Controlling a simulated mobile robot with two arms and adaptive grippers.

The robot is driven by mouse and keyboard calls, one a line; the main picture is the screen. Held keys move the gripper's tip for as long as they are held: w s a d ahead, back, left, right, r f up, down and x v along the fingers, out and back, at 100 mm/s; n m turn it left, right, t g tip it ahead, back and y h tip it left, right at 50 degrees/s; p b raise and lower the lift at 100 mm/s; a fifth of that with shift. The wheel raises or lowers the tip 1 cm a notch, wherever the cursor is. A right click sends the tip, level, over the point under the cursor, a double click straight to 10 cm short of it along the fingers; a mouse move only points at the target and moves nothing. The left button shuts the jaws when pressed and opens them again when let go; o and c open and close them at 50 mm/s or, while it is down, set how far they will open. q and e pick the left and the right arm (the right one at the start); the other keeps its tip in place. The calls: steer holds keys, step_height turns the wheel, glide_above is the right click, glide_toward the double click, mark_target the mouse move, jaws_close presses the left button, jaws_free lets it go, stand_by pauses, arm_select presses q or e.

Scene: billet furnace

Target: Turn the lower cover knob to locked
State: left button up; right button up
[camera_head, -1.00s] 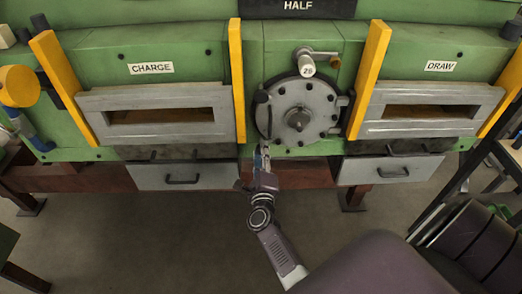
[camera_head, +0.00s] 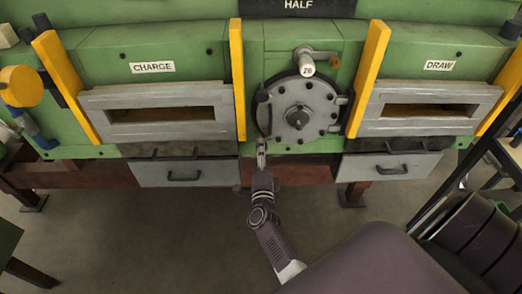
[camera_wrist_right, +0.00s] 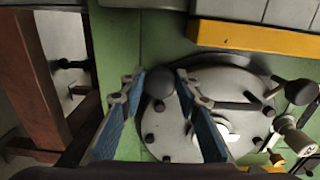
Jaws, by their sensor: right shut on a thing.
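The round grey cover (camera_head: 318,96) is on the front of the green furnace, between the two yellow bars. My right gripper (camera_head: 261,146) reaches up from below to its lower left edge. In the right wrist view, the lower cover knob (camera_wrist_right: 160,83), a dark ball, sits between the fingertips of the right gripper (camera_wrist_right: 160,80), which is shut on it. Its stem and exact angle are hidden. My left gripper is out of view.
A crank with a pale grip (camera_head: 306,65) juts out above the cover. Yellow bars (camera_head: 238,80) (camera_head: 367,80) stand on both sides. Drawers with handles (camera_head: 183,173) (camera_head: 391,167) lie low on either side. The floor below is clear.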

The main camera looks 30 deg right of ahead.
steer(key=o, duration=1.2)
steer(key=shift+c, duration=0.2)
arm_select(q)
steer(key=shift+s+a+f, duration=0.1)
